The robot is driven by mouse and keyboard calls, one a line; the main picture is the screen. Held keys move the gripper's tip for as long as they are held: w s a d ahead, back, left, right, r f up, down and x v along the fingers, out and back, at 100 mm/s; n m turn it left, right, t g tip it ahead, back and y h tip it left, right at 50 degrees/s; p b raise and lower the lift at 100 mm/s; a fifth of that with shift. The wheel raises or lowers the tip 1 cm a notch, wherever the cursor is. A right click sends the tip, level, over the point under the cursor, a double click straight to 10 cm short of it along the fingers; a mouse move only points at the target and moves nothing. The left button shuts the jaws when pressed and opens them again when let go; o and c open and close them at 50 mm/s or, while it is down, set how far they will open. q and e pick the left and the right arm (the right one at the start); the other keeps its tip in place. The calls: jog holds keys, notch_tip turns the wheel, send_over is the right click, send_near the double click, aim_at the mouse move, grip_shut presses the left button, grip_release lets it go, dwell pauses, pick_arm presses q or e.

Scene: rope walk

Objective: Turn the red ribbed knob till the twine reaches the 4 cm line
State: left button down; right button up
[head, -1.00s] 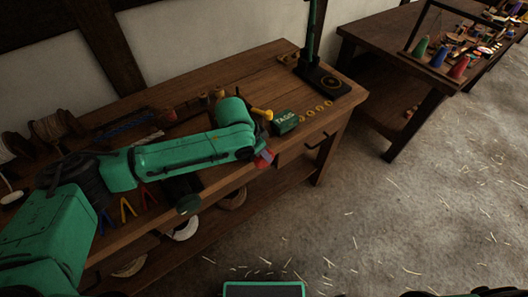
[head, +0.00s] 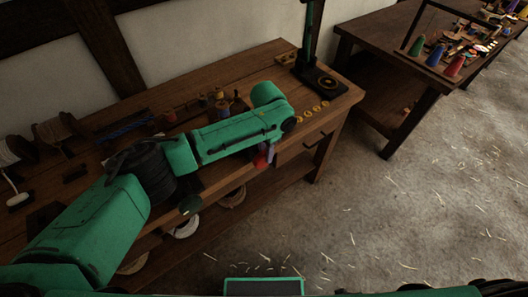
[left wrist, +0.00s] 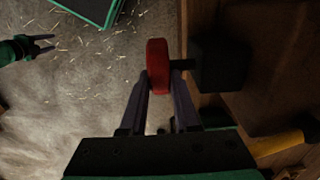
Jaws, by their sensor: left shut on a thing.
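The red ribbed knob (left wrist: 157,66) shows in the left wrist view, on a short dark shaft from a black block (left wrist: 218,64) at the bench's side. My left gripper (left wrist: 163,84) is shut on the knob, with a finger on either side. In the head view the knob (head: 261,159) is a small red patch below my left wrist, and my left gripper (head: 268,152) is mostly hidden by the arm. My right gripper (left wrist: 43,45) shows at the upper left of the wrist view, its two fingers apart and empty. I cannot make out the twine or the 4 cm line.
The wooden bench (head: 262,75) carries spools and small tools, with a black stand (head: 318,78) at its far right end. My left arm covers much of its front. A second table (head: 385,45) with coloured cones stands at the upper right. The straw-strewn floor (head: 400,200) between is open.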

pick_arm(q)
jog(key=b, duration=0.1)
jog(key=y+b, duration=0.1)
jog(key=shift+w+d+f+g+b, duration=0.15)
jog(key=shift+d+f+g+b, duration=0.1)
jog(key=shift+f+g+b, duration=0.15)
jog(key=shift+r+g+y+b, duration=0.25)
jog(key=shift+g+y+b, duration=0.05)
jog(key=shift+y+b, duration=0.2)
pick_arm(e)
jog(key=shift+a+f, duration=0.2)
jog(key=shift+f, duration=2.05)
pick_arm(q)
jog(key=c, duration=0.6)
grip_release()
jog(key=shift+c, duration=0.2)
jog(key=shift+r, duration=0.1)
pick_arm(e)
jog(key=shift+r, duration=0.15)
